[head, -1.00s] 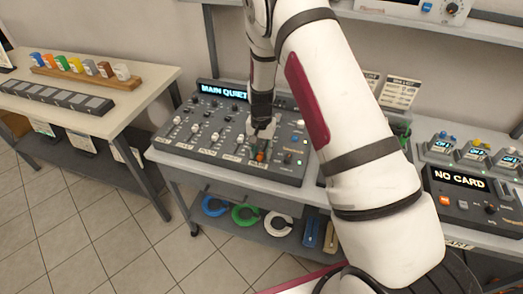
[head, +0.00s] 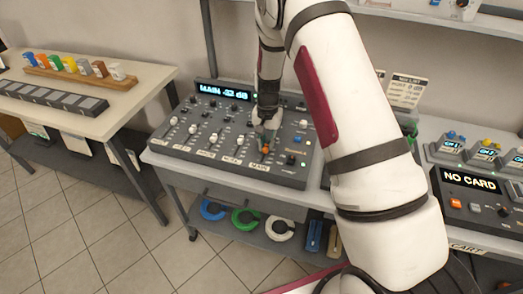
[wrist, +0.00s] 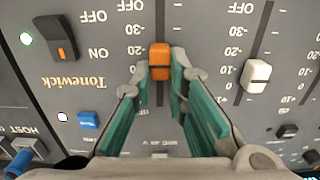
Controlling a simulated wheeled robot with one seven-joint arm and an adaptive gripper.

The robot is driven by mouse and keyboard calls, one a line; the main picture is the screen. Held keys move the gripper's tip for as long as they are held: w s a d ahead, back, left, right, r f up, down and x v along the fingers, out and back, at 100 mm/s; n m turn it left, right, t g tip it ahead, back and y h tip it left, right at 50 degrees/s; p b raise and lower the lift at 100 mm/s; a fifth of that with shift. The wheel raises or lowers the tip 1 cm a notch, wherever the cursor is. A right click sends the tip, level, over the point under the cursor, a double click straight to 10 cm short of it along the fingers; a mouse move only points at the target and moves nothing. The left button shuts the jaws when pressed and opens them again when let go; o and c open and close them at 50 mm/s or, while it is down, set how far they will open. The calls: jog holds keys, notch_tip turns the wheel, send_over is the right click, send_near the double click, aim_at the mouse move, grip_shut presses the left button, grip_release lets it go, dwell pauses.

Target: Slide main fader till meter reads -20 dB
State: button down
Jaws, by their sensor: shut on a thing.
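The mixing console (head: 180,150) stands on the bench, with a row of faders. Its display (head: 224,91) reads what looks like MAIN -32 dB. The main fader has an orange cap (head: 265,149), also seen in the wrist view (wrist: 160,62), where it sits beside the 20 mark of its printed scale. My gripper (head: 266,138) reaches down onto the cap from above. In the wrist view its green-padded fingers (wrist: 160,78) are closed on both sides of the cap. The slot shows above and below the cap.
A white fader cap (wrist: 256,76) stands on the neighbouring channel. A black switch with an orange stripe (wrist: 57,38) and a blue button (wrist: 88,120) are on the other side. A unit reading NO CARD (head: 470,182) stands to the right.

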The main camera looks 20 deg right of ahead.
jog(key=shift+w+d+b, duration=0.6)
jog(key=shift+w+d, duration=0.1)
jog(key=shift+w, duration=0.35)
jog(key=c, duration=1.6)
grip_release()
jog(key=shift+o, duration=0.2)
notch_tip(320, 180, up, 12)
